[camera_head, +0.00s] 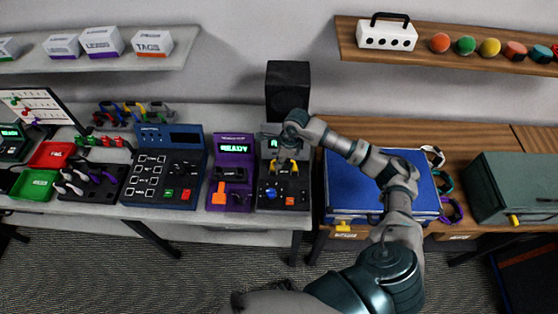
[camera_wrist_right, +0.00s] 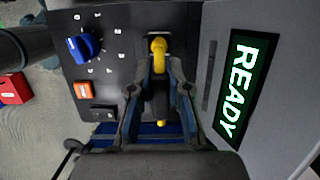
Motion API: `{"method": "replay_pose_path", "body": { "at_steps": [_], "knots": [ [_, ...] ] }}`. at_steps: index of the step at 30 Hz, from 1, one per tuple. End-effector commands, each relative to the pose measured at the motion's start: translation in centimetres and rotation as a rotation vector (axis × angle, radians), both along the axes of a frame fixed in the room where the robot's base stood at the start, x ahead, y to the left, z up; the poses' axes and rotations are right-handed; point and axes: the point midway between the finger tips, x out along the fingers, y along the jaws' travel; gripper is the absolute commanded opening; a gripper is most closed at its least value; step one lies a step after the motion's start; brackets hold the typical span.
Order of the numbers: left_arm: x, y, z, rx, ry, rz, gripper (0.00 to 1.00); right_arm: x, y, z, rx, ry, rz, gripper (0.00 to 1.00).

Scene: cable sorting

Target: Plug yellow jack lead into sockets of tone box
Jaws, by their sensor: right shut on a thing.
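The tone box (camera_head: 262,203) stands at the right end of the white table, a dark panel with a blue knob, an orange switch and a lit READY display. In the right wrist view the tone box (camera_wrist_right: 118,62) fills the middle. My right gripper (camera_head: 281,162) is over its panel, pointing down. In the wrist view the right gripper (camera_wrist_right: 160,82) is shut on the yellow jack lead (camera_wrist_right: 158,47). One yellow end sits against the panel; whether it is fully in a socket is hidden. The lead also shows in the head view (camera_head: 294,167). My left gripper is out of view.
A purple READY box (camera_head: 233,150) and a blue keypad box (camera_head: 190,140) stand to the left. A black speaker (camera_head: 288,85) is behind. A blue case (camera_head: 350,185) lies to the right, under my right arm. A shelf (camera_head: 350,42) hangs above.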

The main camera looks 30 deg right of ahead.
Motion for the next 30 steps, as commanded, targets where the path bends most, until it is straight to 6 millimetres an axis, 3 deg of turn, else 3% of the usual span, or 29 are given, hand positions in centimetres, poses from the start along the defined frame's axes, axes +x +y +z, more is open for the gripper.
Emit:
{"method": "replay_pose_path", "body": {
  "at_steps": [8, 9, 12, 18, 22, 30],
  "knots": [
    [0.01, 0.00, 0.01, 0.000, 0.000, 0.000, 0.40, 0.01, -0.01, 0.02, 0.000, 0.000, 0.000, 0.00],
    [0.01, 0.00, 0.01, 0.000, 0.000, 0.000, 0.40, 0.01, -0.01, 0.02, 0.000, 0.000, 0.000, 0.24],
    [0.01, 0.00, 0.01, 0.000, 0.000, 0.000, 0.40, 0.01, 0.00, 0.02, 0.000, 0.000, 0.000, 0.46],
    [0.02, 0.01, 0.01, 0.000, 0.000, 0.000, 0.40, 0.01, 0.01, 0.01, 0.000, 0.000, 0.000, 0.46],
    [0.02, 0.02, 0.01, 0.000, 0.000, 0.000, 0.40, 0.00, 0.02, -0.01, 0.000, 0.000, 0.000, 0.75],
    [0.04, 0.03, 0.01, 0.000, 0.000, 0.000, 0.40, 0.00, 0.02, 0.00, 0.000, 0.000, 0.000, 0.75]
  ]
}}
